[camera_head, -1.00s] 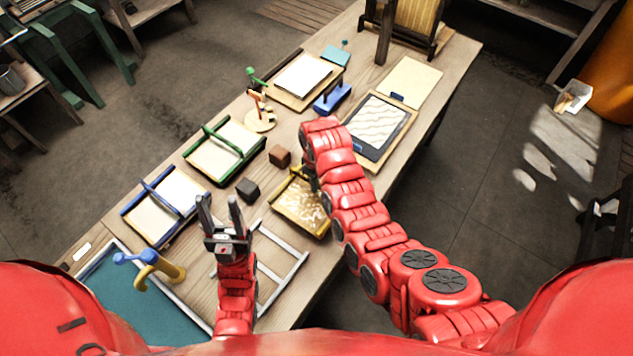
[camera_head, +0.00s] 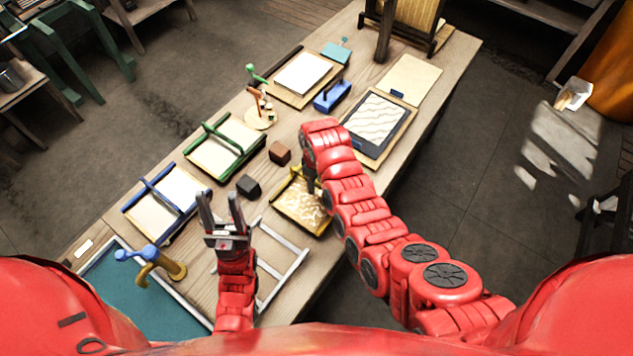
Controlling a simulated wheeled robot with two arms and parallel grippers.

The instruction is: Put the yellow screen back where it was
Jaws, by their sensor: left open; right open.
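The yellow screen (camera_head: 303,210), a yellow frame around a pale patterned sheet, lies flat on the wooden table right of centre. My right gripper (camera_head: 311,186) points down at the screen's upper edge, by its yellow handle, and my arm covers part of its right side. It is open; whether the fingers touch the screen I cannot tell. My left gripper (camera_head: 222,204) is open and empty above the table, left of the yellow screen, with its fingers pointing away from me.
A white rail frame (camera_head: 283,283) lies below the yellow screen. A dark block (camera_head: 248,186) and brown block (camera_head: 279,152) sit nearby. Green-framed (camera_head: 233,174) and blue-framed (camera_head: 160,234) screens lie left. A dark-framed wavy print (camera_head: 376,128) lies beyond my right arm.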

